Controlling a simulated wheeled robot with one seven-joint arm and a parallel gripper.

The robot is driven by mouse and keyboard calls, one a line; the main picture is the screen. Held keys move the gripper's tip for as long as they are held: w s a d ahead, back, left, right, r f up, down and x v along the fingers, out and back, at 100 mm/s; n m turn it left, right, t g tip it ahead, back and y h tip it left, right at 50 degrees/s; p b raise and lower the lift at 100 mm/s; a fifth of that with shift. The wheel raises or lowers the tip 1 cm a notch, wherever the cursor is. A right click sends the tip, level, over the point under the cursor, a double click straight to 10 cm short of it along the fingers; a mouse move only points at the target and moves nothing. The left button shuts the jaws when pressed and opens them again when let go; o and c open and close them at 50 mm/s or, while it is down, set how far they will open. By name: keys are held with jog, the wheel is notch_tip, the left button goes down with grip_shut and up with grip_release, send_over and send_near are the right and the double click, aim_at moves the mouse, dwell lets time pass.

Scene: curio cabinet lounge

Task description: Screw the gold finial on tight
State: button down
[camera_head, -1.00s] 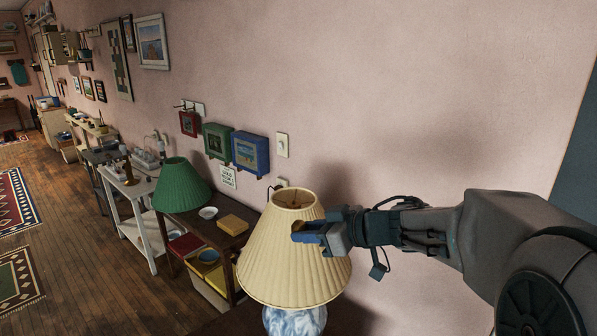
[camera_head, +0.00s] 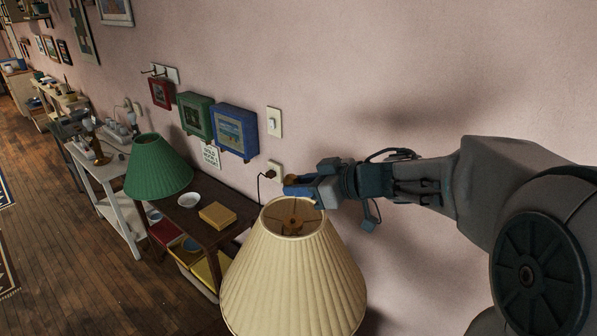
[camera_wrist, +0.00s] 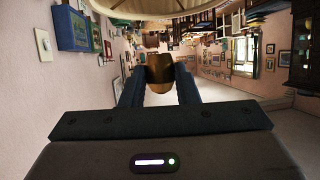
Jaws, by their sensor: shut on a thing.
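The gold finial (camera_wrist: 160,74) is held between the two blue fingers of my gripper (camera_wrist: 160,88) in the wrist view. In the head view only a small brownish part of it (camera_head: 292,178) shows beside the blue fingertips. My gripper (camera_head: 298,188) is shut on it, just above the top rim of the cream pleated lampshade (camera_head: 292,275). Thin spokes and a small central fitting (camera_head: 294,222) show inside the shade's top opening. The finial appears apart from that fitting. The shade's edge (camera_wrist: 165,8) also crosses the top of the wrist view.
A green lamp (camera_head: 158,168) stands left on a dark table with a white bowl (camera_head: 189,200) and yellow box (camera_head: 217,216). Blue (camera_head: 234,130) and green (camera_head: 195,116) frames, a switch (camera_head: 274,122) and an outlet (camera_head: 275,170) are on the pink wall.

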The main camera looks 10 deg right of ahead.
jog(key=shift+s, duration=0.3)
jog(key=shift+s+d, duration=0.1)
notch_tip(320, 180, down, 5)
jog(key=b, duration=0.2)
jog(key=shift+s+b, duration=0.15)
jog(key=shift+b, duration=0.2)
jog(key=shift+r+p, duration=0.1)
jog(key=shift+p, duration=0.75)
dwell(0.5)
jog(key=shift+f, duration=0.4)
